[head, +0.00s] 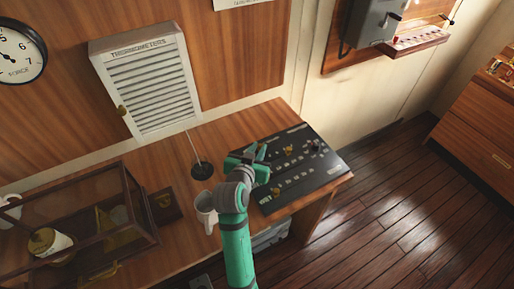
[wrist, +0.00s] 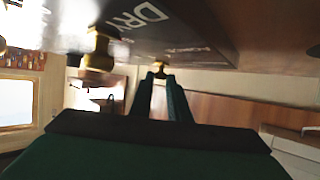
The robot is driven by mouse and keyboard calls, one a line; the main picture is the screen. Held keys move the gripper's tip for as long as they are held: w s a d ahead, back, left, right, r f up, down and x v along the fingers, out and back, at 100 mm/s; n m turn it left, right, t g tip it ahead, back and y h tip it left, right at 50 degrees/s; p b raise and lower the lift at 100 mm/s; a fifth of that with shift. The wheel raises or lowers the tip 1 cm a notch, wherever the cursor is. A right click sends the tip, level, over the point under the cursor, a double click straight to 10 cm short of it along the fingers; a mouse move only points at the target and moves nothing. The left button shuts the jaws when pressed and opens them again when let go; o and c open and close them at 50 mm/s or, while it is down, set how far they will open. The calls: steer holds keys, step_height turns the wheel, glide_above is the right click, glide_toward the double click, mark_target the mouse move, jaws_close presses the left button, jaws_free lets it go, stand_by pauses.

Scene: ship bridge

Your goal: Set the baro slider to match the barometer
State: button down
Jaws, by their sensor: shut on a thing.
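A black slanted control panel (head: 305,178) with rows of pale marks and several small knobs lies on the right end of the wooden desk. My gripper (head: 260,154) is over the panel's left part. In the wrist view, my gripper (wrist: 160,80) is shut on a small brass knob (wrist: 160,67) at the panel's underside-looking face. I cannot read which slider this knob belongs to. Another brass knob (wrist: 100,52) stands nearer, beside the word DRY. A glass case with a drum instrument (head: 48,241), possibly the barometer, stands at the left; its reading is not legible.
A white mug (head: 206,208) stands close to my arm. A black round base with a thin rod (head: 202,170) is behind it. A louvred box marked THERMOMETERS (head: 148,85) and a FORCE dial (head: 18,56) hang on the wall. Open floor (head: 400,195) lies to the right.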

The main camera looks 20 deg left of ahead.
steer(key=c, duration=1.7)
jaws_free()
steer(key=v, duration=1)
steer(key=shift+s+r, duration=0.2)
steer(key=shift+d, duration=0.15)
